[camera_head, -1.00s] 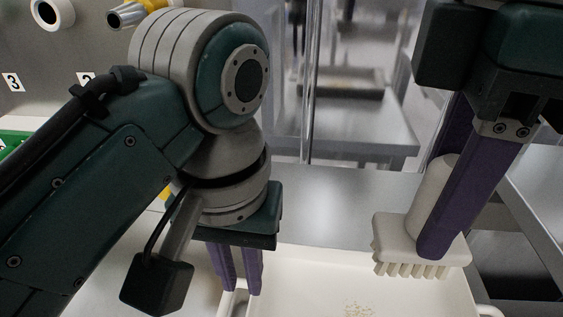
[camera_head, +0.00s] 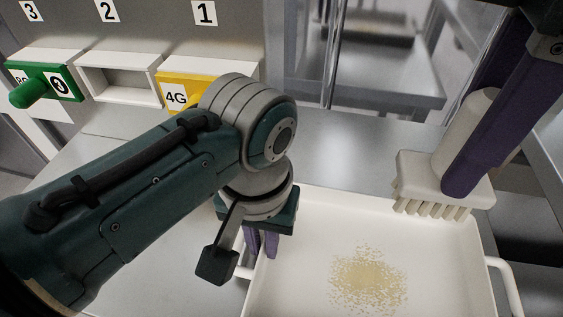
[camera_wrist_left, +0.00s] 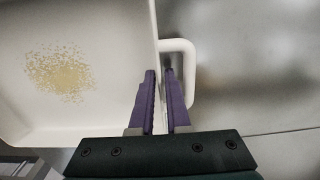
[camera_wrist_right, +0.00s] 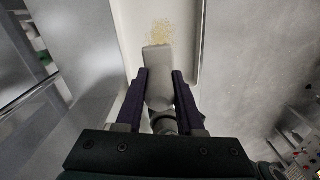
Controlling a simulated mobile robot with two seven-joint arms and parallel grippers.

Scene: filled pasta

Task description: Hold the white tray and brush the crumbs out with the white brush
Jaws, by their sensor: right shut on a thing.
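The white tray (camera_head: 320,210) lies on the metal table, with a heap of pale yellow crumbs (camera_head: 368,282) on its floor. My left gripper (camera_head: 262,250) points down at the tray's left rim by a white side handle (camera_wrist_left: 188,72). In the left wrist view its fingers (camera_wrist_left: 163,95) are apart, one on each side of the rim; contact cannot be told. My right gripper (camera_wrist_right: 160,85) is shut on the handle of the white brush (camera_head: 442,182). The brush hangs bristles down over the tray's far right part, clear of the crumbs.
On the left stand a green-fronted bin (camera_head: 60,82), an open white bin (camera_head: 118,80) and a yellow-fronted bin (camera_head: 185,88) below number labels. Another tray handle (camera_head: 507,285) is at the right. Bare table (camera_head: 340,150) lies behind the tray.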

